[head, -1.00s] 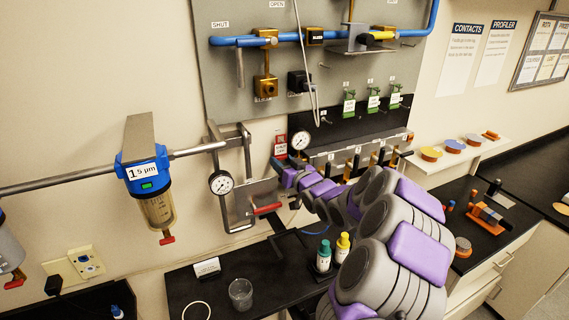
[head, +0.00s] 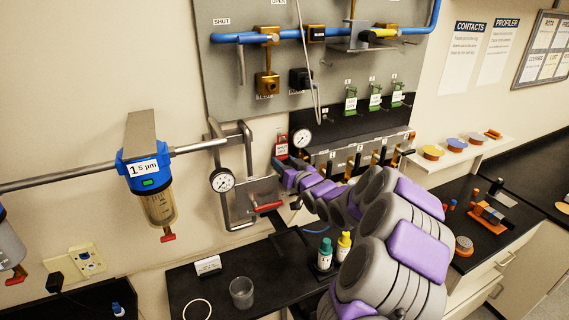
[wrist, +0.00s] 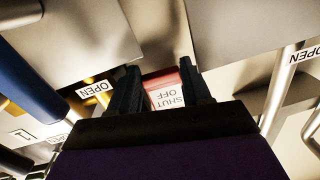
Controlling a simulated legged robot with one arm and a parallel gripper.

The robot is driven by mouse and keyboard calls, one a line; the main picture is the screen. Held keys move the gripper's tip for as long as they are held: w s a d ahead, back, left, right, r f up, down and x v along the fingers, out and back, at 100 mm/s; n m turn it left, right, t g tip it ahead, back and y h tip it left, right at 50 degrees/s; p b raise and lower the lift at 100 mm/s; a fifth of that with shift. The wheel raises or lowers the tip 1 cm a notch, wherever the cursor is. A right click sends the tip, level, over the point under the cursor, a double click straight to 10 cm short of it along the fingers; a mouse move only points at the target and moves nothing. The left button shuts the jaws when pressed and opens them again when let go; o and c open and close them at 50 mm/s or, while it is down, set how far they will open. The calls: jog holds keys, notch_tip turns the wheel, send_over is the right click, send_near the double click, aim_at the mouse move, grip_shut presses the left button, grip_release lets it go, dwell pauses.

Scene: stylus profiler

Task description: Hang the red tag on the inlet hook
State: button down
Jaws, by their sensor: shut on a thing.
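The red tag (head: 281,146) has a white label and stands upright at the tip of my arm, left of a round gauge. In the head view my gripper (head: 279,163) is small and partly hidden by my own arm. A small hook (head: 326,63) shows on the grey panel. I cannot tell whether it is the inlet hook, or whether the tag touches any hook.
A steel pipe frame with a gauge (head: 222,180) and a red-handled valve (head: 267,207) stands left of my gripper. Green tags (head: 375,101) hang on the black board to the right. Bottles (head: 325,254) and a beaker (head: 241,292) stand on the bench below.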

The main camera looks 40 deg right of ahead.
jog(key=c, duration=0.7)
grip_release()
jog(key=shift+o, duration=1.4)
jog(key=shift+a, duration=0.15)
jog(key=shift+a+r, duration=0.1)
jog(key=shift+d, duration=0.2)
jog(key=shift+c, duration=0.3)
jog(key=s+a+b, duration=0.1)
jog(key=s, duration=0.7)
jog(key=shift+b, duration=0.35)
jog(key=shift+a, duration=0.1)
